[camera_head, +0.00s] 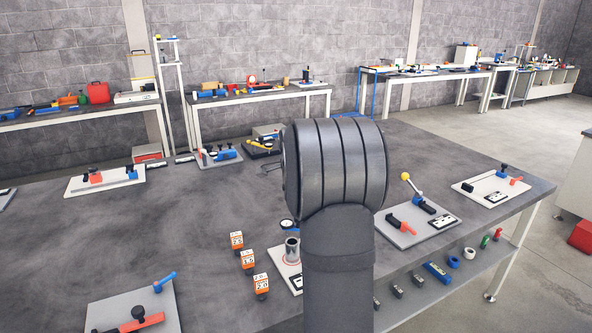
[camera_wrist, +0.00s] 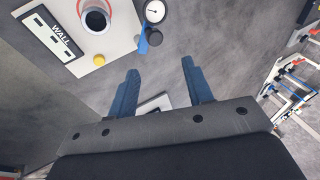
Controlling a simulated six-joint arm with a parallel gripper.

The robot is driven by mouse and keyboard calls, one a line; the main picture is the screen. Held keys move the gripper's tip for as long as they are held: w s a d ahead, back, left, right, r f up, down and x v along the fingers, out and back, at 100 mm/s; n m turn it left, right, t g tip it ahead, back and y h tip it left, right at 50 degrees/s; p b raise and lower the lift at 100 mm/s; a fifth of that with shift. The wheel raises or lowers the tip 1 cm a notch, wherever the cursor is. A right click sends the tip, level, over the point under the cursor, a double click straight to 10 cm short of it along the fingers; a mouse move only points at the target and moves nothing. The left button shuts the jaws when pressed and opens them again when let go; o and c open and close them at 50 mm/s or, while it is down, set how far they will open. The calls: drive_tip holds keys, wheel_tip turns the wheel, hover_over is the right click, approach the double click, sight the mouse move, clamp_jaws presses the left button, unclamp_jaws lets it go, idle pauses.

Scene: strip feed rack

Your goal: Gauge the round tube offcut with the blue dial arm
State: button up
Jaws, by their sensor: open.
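The round tube offcut (camera_head: 292,250) is a short silver-grey tube standing upright inside a red ring on a white gauge plate (camera_head: 283,269). In the wrist view I look down into the tube (camera_wrist: 107,20) at upper left; its inside looks dark. The plate (camera_wrist: 126,33) carries a "WALL" label and a yellow button. The round white dial (camera_wrist: 155,11) is right of the tube, with the blue dial arm (camera_wrist: 143,43) and a dark knob beside it. My gripper (camera_wrist: 161,82) is open, its two blue fingers apart and empty, away from the tube. The head view hides the gripper behind my arm.
Three orange-and-white numbered blocks (camera_head: 248,260) stand left of the gauge plate. Other fixture boards sit at front left (camera_head: 107,311), back left (camera_head: 80,184) and right (camera_head: 408,238). Small parts line the lower shelf (camera_head: 464,262). The table's left middle is clear.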

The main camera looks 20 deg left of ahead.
drive_tip(key=v, duration=1)
drive_tip(key=shift+r, duration=0.1)
